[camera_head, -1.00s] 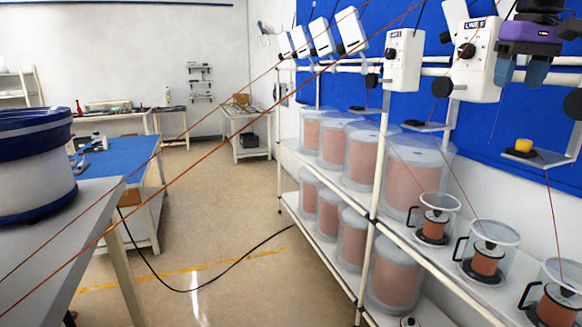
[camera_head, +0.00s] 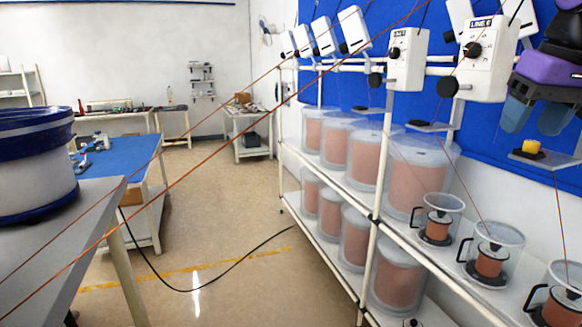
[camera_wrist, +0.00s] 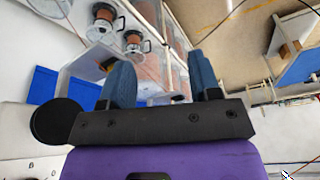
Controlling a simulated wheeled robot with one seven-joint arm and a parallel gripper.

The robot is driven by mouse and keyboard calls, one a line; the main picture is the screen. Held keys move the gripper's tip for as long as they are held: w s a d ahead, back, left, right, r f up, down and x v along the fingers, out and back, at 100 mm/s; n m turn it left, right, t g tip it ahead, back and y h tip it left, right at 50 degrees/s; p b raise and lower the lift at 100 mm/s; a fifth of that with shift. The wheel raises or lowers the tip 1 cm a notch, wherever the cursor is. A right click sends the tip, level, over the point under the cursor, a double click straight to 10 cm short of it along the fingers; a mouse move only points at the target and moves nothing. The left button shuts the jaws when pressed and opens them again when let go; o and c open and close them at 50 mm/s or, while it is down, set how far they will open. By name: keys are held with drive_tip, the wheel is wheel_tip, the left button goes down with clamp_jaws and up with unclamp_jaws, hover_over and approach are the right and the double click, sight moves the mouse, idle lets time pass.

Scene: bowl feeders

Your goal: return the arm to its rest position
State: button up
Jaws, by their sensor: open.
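My gripper (camera_head: 536,116) is at the right edge of the head view, a purple body with blue fingers pointing down. It hangs in front of the blue wall panel, above a small shelf with a yellow piece (camera_head: 532,147). The fingers stand apart with nothing between them. In the wrist view my gripper (camera_wrist: 161,72) shows two blue fingers spread wide, with only the rack and floor visible behind the gap. The rest of my arm is mostly cut off by the right edge.
A white rack (camera_head: 376,215) on the right holds several clear copper-coloured spool drums (camera_head: 415,180) and handled jars (camera_head: 490,262). White control boxes (camera_head: 407,60) line its top rail. Taut orange lines cross the view. A grey table (camera_head: 80,235) with a bowl feeder (camera_head: 35,185) stands left. The middle floor is open.

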drive_tip(key=s+a+f+t, duration=0.1)
drive_tip(key=s+a+f, duration=0.4)
drive_tip(key=s+f, duration=0.6)
drive_tip(key=shift+s+a+f+t, duration=0.15)
drive_tip(key=shift+s+f+t, duration=0.1)
drive_tip(key=shift+s+t, duration=0.25)
drive_tip(key=shift+s, duration=0.1)
idle(0.6)
